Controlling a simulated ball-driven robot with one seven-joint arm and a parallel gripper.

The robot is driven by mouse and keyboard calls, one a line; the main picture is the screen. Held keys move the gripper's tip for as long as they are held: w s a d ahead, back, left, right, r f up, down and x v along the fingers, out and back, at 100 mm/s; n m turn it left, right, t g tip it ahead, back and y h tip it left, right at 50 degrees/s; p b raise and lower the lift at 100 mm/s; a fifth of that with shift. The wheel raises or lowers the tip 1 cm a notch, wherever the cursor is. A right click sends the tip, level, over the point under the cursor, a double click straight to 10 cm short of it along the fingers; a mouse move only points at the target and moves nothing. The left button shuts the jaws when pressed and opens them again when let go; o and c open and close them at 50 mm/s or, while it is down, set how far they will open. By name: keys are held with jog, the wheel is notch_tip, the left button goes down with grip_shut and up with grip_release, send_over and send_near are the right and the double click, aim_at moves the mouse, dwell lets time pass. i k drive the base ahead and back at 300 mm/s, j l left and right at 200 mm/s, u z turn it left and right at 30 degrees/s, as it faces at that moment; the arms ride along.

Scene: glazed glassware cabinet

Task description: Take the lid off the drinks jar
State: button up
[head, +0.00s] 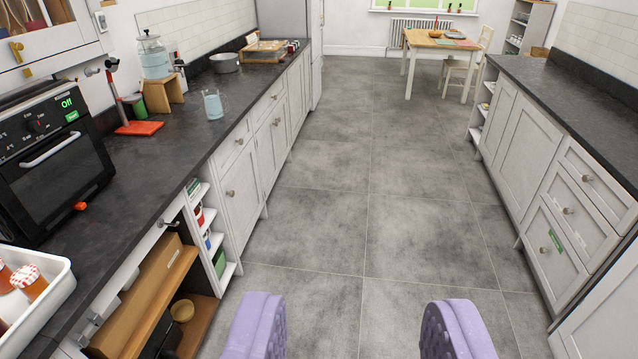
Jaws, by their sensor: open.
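The drinks jar (154,62) is a clear glass vessel at the upper left, over the left counter. Its lid (147,37) is on top, with a small knob. The jar appears to stand on a small wooden stand (168,90). My gripper (356,328) is at the bottom of the view, above the floor, with its two purple padded fingers wide apart and nothing between them. It is well short of the jar and to its right.
On the left counter (150,180) are a glass jug (213,105), a red-based stand (138,128), a pot (225,63), an oven (55,150) and a white tray (60,285) of jars. The aisle floor (330,190) is clear. A table (440,42) stands at the far end.

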aim_at(148, 37)
jog(key=i+l, duration=0.1)
jog(key=i, duration=0.95)
jog(key=i+l, duration=0.15)
jog(key=i, duration=0.95)
jog(key=i+u, duration=0.15)
jog(key=i, duration=0.4)
jog(key=i+u, duration=0.1)
jog(key=i, duration=0.5)
jog(key=i+u, duration=0.15)
jog(key=i, duration=0.45)
jog(key=i+l+u, duration=0.1)
jog(key=i, duration=0.45)
jog(key=i+l+u, duration=0.15)
jog(key=i, duration=0.4)
jog(key=i+u, duration=0.2)
jog(key=u, duration=0.3)
jog(key=i+u, duration=0.25)
jog(key=u, duration=0.25)
jog(key=i+l+u, duration=0.15)
jog(key=u, duration=0.35)
jog(key=i+l+u, duration=0.1)
jog(key=i+u, duration=0.25)
jog(key=i+l+u, duration=0.1)
jog(key=u, duration=0.2)
